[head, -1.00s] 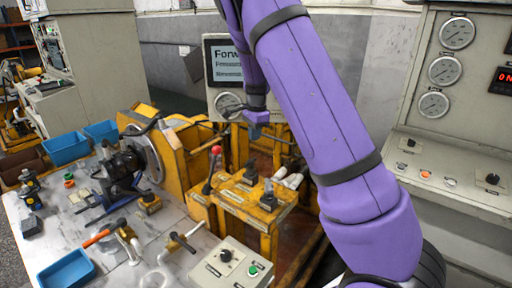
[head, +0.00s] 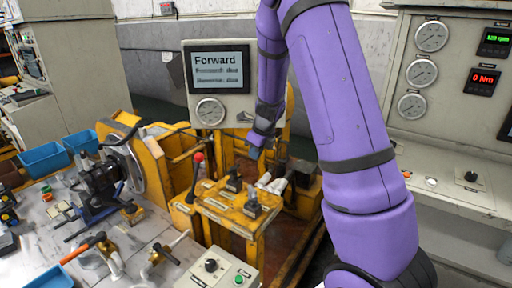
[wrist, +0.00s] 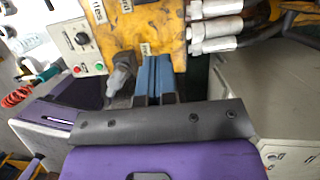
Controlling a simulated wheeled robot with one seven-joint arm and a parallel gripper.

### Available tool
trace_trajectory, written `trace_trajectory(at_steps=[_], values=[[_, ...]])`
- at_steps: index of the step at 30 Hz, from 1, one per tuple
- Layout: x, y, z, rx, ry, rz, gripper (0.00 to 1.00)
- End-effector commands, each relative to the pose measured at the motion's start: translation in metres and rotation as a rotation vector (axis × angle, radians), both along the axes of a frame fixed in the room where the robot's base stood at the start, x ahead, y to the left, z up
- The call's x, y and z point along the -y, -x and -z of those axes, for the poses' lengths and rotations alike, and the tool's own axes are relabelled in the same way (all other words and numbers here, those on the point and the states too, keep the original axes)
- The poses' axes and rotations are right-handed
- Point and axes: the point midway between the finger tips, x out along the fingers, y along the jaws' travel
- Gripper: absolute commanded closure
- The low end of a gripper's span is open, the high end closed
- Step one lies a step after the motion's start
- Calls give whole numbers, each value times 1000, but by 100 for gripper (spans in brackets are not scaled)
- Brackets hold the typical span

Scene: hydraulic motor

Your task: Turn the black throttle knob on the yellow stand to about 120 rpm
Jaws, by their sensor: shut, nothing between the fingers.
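The yellow stand (head: 228,212) is in the middle of the head view. It carries two black knobs with upright handles, one at the back (head: 234,181) and one nearer the front (head: 252,204). I cannot read which is the throttle. In the wrist view, one dark knob with a grey handle (wrist: 121,76) stands on the yellow stand (wrist: 146,28), just left of my fingers. My gripper (head: 255,148) points down above and behind the stand in the head view. Its blue fingers (wrist: 153,72) are together and empty, apart from the knobs as far as I see.
A red-tipped lever (head: 197,170) stands left of the knobs. A grey control box (head: 215,272) sits in front. The green readout (head: 495,38) on the right panel shows roughly 120 rpm, digits blurred; the red one (head: 483,77) shows 0 Nm. Pale hose fittings (head: 275,180) lie right of the stand.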

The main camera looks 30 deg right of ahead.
Motion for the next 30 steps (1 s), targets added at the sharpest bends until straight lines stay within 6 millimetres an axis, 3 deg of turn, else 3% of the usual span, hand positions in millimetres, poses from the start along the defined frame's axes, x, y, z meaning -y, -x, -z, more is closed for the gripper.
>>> trace_trajectory(at_steps=[9, 18, 30], values=[[-7, -18, 54, -2, 1, -2, 100], [-21, -47, 58, 0, 1, -3, 100], [-22, -50, 59, 0, 1, -2, 100]])
